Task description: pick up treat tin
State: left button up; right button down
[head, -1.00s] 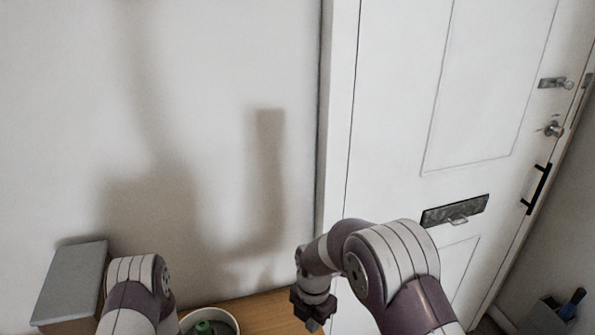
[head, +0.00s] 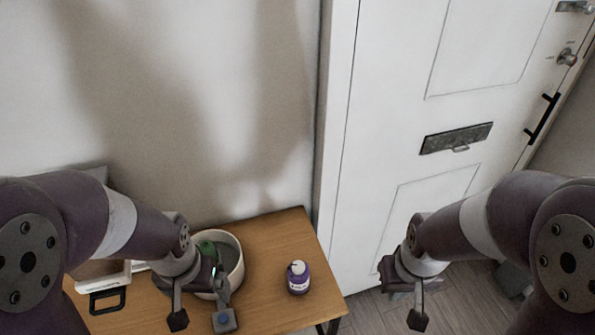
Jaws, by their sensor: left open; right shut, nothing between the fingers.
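No thing in view is plainly marked as the treat tin. A small purple container with a white top (head: 298,279) stands upright on the wooden table (head: 275,240), near its right side; I cannot tell whether it is the tin. My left gripper (head: 202,319) points down, open, to the left of this container and in front of the white bowl, with nothing seen between its fingers. My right gripper (head: 417,319) is shut and empty, beyond the table's right edge in front of the door.
A white round bowl (head: 236,265) holds a green thing (head: 208,246), partly behind my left gripper. The wall and the white door (head: 415,90) close off the back. Bare table surrounds the purple container.

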aim_at(299, 284)
jog(key=u, duration=2.25)
jog(key=i+j, duration=0.2)
jog(key=j, duration=0.15)
jog(key=i+j, duration=0.15)
jog(key=j, duration=0.2)
jog(key=i+z, duration=0.1)
jog(key=z, duration=1.7)
jog(key=k, duration=0.05)
